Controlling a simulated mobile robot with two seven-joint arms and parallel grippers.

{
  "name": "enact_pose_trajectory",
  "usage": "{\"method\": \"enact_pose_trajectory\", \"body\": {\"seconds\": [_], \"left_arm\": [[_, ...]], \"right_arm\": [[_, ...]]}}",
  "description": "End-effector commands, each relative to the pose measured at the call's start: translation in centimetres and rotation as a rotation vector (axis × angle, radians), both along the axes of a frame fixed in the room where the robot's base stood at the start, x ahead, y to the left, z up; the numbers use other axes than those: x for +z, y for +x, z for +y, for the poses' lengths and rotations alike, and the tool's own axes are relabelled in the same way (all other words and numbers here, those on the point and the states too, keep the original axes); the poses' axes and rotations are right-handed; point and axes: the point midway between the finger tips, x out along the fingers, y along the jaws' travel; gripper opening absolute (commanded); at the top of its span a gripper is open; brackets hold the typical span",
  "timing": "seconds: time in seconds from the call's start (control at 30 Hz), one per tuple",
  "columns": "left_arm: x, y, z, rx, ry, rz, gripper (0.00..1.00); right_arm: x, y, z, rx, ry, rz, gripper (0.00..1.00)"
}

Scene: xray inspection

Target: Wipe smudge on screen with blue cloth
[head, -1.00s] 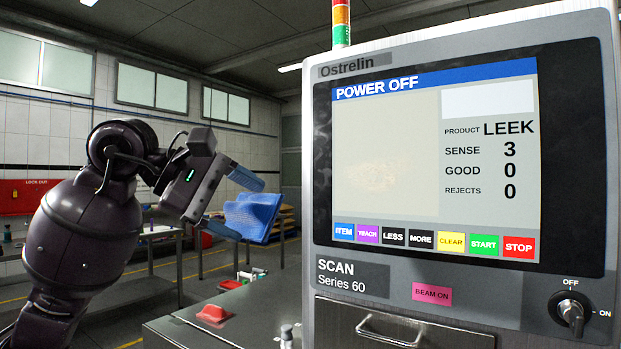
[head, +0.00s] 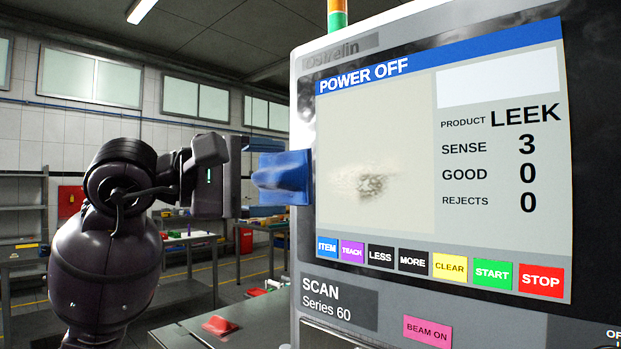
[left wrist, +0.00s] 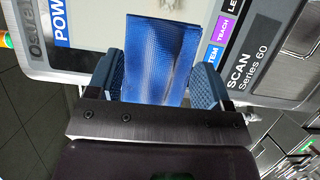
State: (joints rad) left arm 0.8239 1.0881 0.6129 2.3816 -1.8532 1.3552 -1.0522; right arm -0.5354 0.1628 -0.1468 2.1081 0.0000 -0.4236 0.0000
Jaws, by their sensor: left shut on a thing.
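The screen (head: 400,120) reads POWER OFF and fills the right of the head view. A brownish-grey smudge (head: 373,184) is on its pale panel, left of centre and low. The blue cloth (head: 284,178) is between the fingers of my left gripper (head: 268,177), which is shut on it. The cloth is at the screen's left edge, left of the smudge; I cannot tell whether it touches. The left wrist view shows the cloth (left wrist: 160,58) held flat between both fingers, with part of the screen (left wrist: 62,22) behind it. My right gripper is not in view.
The scanner housing (head: 305,262) frames the screen, with coloured buttons along the screen's bottom. A red object (head: 220,325) lies on a grey surface below my left arm. Tables (head: 190,240) stand behind. The space in front of the panel right of the cloth looks clear.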

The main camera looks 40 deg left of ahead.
Motion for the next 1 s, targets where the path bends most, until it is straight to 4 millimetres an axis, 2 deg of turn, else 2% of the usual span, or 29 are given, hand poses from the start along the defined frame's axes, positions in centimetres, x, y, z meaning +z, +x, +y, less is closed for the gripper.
{"method": "enact_pose_trajectory", "body": {"seconds": [0.27,0.57,0.8,1.0], "left_arm": [[0.1,0.4,0.0,-0.001,-0.002,-0.015,0.54],[0.0,3.0,-0.2,-0.001,-0.004,-0.012,0.54],[0.0,4.9,-0.3,-0.001,-0.003,-0.013,0.54],[0.0,5.8,-0.4,-0.001,-0.001,-0.014,0.54]], "right_arm": [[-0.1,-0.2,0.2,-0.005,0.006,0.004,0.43],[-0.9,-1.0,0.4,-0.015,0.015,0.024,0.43],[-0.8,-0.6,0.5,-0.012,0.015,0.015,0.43],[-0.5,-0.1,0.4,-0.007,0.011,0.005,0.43]]}}
